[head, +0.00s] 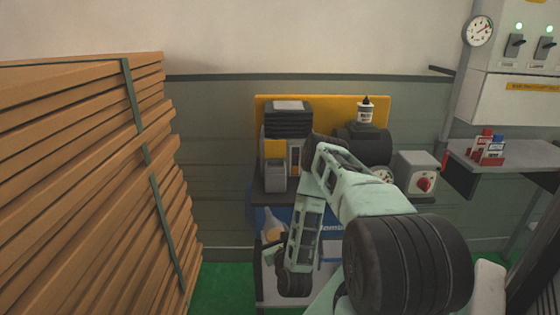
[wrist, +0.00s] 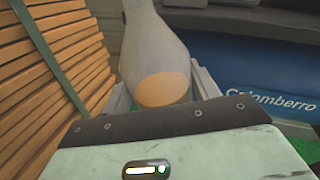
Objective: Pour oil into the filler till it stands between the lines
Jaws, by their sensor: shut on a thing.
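My gripper (head: 270,249) is shut on a pale, translucent bottle (head: 267,221) with orange oil in its lower part. The bottle is in front of the blue machine base, and its narrow end points up and left in the head view. In the wrist view the bottle (wrist: 152,45) is between the two fingers (wrist: 160,88), with the orange oil (wrist: 163,89) showing at the near end. A small white container with a black top (head: 366,113) stands on the dark motor (head: 364,146); I cannot tell whether it is the filler. No level lines can be made out.
A tall strapped stack of wooden slats (head: 90,170) fills the left side. A grey box with a red knob (head: 417,173) is right of the motor. A shelf (head: 500,155) with small red and blue packs is at the right. Green floor (head: 222,285) shows below.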

